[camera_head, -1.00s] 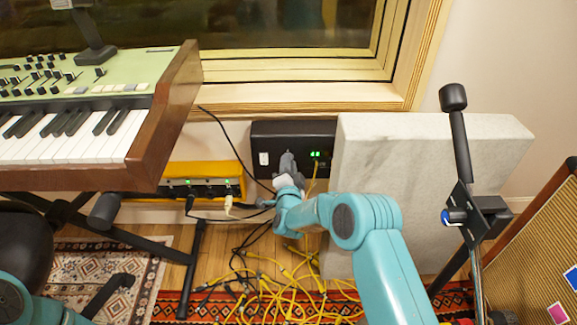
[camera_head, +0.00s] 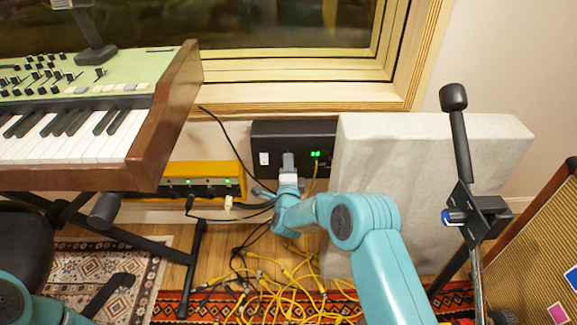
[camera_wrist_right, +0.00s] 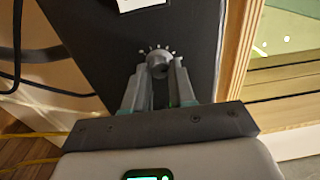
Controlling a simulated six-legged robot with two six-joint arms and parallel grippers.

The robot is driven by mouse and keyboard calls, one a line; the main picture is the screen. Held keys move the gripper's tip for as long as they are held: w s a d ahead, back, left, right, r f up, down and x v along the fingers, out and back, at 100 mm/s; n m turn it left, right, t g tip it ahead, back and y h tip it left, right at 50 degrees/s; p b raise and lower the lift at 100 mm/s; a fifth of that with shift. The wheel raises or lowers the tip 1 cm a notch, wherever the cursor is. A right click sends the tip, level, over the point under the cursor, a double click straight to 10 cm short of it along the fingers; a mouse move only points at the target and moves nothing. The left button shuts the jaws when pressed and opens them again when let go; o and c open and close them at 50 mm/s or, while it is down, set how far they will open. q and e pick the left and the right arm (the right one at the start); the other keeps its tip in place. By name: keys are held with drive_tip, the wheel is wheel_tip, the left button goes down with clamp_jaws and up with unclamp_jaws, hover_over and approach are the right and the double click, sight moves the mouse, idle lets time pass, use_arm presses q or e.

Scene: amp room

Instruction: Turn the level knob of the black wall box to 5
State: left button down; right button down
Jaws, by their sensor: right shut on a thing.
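The black wall box (camera_head: 272,135) is on the wall below the window. It has a white label at its left and a small green display (camera_head: 315,154) at its right, whose digits are too small to read surely. In the right wrist view the grey level knob (camera_wrist_right: 158,58) stands on the black face, with pale tick marks around it. My right gripper (camera_wrist_right: 160,75) is shut on the knob, one finger on each side. In the head view the gripper (camera_head: 288,156) hides the knob. Part of my left arm shows at bottom left; its gripper is out of view.
A yellow box (camera_head: 208,172) with plugged cables is left of the black box. A pale padded panel (camera_head: 420,190) stands close on the right. Yellow cables (camera_head: 285,285) lie on the floor. A keyboard (camera_head: 90,130) is at upper left.

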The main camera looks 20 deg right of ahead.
drive_tip(key=shift+f, duration=0.15)
drive_tip(key=c, duration=0.9)
unclamp_jaws()
drive_tip(key=shift+c, duration=0.2)
use_arm(q)
drive_tip(key=s+r+g+p, duration=0.1)
drive_tip(key=s+r+p, duration=0.3)
drive_tip(key=r+p, duration=0.1)
drive_tip(key=shift+s+d+r+g+p, duration=0.15)
drive_tip(key=shift+d+r+g+p, duration=0.15)
drive_tip(key=shift+d+p, duration=0.1)
use_arm(e)
drive_tip(key=v, duration=1.6)
drive_tip(key=shift+s, duration=0.25)
drive_tip(key=shift+s+a, duration=0.1)
